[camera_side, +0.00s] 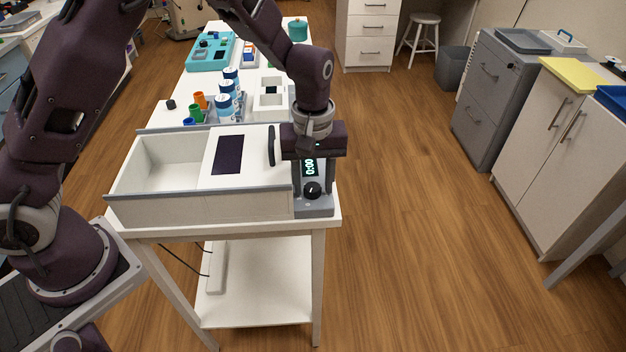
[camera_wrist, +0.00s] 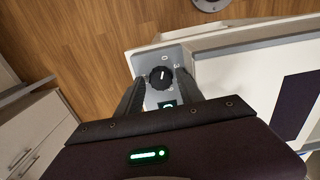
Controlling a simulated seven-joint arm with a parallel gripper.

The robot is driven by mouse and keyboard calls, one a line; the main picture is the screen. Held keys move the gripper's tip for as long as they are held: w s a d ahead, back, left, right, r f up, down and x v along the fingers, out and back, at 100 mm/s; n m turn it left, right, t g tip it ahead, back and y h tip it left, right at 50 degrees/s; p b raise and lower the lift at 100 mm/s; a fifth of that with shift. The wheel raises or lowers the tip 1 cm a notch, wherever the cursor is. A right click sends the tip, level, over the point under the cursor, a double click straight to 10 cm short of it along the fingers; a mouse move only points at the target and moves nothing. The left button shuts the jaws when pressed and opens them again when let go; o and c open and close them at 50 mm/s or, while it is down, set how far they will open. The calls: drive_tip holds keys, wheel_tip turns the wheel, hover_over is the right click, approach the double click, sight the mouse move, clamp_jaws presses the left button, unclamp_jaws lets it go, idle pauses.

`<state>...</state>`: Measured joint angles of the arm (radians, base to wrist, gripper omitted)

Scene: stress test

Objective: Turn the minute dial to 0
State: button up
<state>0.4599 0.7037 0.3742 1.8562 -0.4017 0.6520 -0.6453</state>
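The minute dial (camera_side: 312,189) is a black round knob low on the grey control panel (camera_side: 316,208) at the right end of a white box-shaped device. It also shows in the wrist view (camera_wrist: 160,77), with a white pointer mark. A small display (camera_side: 309,167) above the dial appears to read 0:00. My gripper (camera_wrist: 160,81) is open, with one dark finger on each side of the dial in the wrist view. I cannot tell whether either finger touches it. The gripper body covers the upper part of the panel in the side view.
The white device (camera_side: 240,205) has an open compartment on the left and a dark window with a dark handle (camera_side: 271,146) on top. Several white-and-blue bottles (camera_side: 224,106) and a teal rack (camera_side: 211,54) stand behind. The floor right of the table (camera_side: 318,228) is clear.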

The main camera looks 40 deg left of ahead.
sight(313, 187)
drive_tip(key=shift+s, duration=0.1)
wheel_tip(313, 187, up, 8)
drive_tip(key=shift+r, duration=0.1)
idle(0.3)
drive_tip(key=s+a+r+m+t+h, duration=0.2)
drive_tip(key=s+a+r+m, duration=0.25)
drive_tip(key=s+r, duration=0.75)
drive_tip(key=s+a+m+t+y, duration=0.1)
drive_tip(key=s+m, duration=0.1)
drive_tip(key=s, duration=0.4)
drive_tip(key=s+a+r+m+t+y, duration=0.1)
drive_tip(key=s+a+m+t, duration=0.1)
drive_tip(key=s, duration=0.4)
drive_tip(key=shift+s+a+m+t, duration=0.25)
drive_tip(key=shift+a+m+t, duration=0.05)
drive_tip(key=shift+m, duration=0.05)
